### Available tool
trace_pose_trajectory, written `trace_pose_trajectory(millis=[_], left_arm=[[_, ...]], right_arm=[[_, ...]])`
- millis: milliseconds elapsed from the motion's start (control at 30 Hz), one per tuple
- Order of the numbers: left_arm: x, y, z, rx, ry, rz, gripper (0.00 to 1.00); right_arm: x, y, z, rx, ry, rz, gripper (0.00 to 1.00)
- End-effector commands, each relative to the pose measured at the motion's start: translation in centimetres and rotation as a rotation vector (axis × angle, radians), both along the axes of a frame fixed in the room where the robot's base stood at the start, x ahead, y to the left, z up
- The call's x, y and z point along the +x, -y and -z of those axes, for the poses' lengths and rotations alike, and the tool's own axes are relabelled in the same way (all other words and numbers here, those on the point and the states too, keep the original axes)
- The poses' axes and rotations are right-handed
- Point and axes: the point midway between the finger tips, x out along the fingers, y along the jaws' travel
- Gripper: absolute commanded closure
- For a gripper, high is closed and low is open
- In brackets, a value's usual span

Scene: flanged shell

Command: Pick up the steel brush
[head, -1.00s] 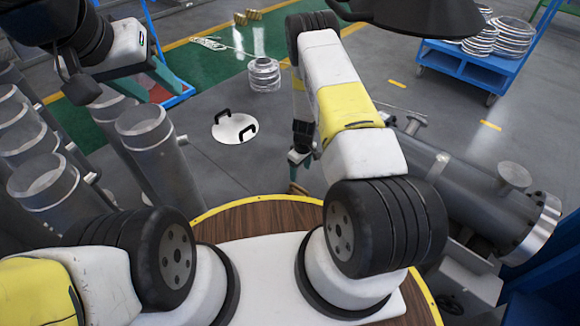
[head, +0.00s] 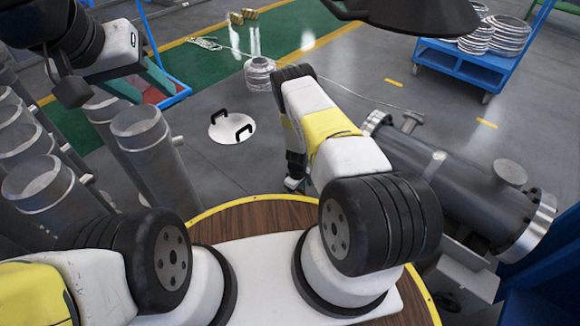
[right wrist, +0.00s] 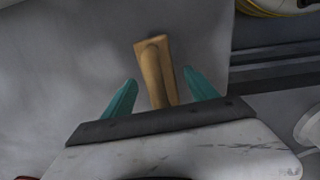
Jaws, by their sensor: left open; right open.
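The steel brush (right wrist: 154,62) shows in the right wrist view as a tan wooden piece with a raised, rounded handle. Its bristles are not visible. My right gripper (right wrist: 160,79) is open, with one teal finger on each side of the brush and a gap on both sides. The near end of the brush is hidden behind the gripper's dark body. In the head view my right arm hides the brush. My left gripper (head: 141,83) is open and empty at the upper left of the head view, above the grey pipes.
Upright grey pipes (head: 150,150) stand at the left. A large grey flanged shell (head: 450,185) lies at the right of my right arm. A white round cover (head: 231,128) with black handles lies on the floor. A blue cart (head: 455,62) with metal rings stands at the back right.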

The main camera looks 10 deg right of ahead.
Motion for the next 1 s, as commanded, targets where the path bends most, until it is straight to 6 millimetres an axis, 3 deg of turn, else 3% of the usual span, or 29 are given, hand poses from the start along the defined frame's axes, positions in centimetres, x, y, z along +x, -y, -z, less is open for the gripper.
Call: trace_pose_trajectory(millis=[133, 467, 767, 1000], left_arm=[[0.0, 0.0, 0.0, 0.0, 0.0, 0.0, 0.55], [0.0, 0.0, 0.0, 0.0, 0.0, 0.0, 0.55], [0.0, 0.0, 0.0, 0.0, 0.0, 0.0, 0.55], [0.0, 0.0, 0.0, 0.0, 0.0, 0.0, 0.55]], right_arm=[[0.0, 0.0, 0.0, 0.0, 0.0, 0.0, 0.37], [0.0, 0.0, -0.1, 0.0, 0.0, 0.0, 1.0], [0.0, 0.0, -0.2, 0.0, 0.0, 0.0, 1.0], [0.1, 0.0, -1.8, 0.001, 0.001, 0.0, 1.0]])
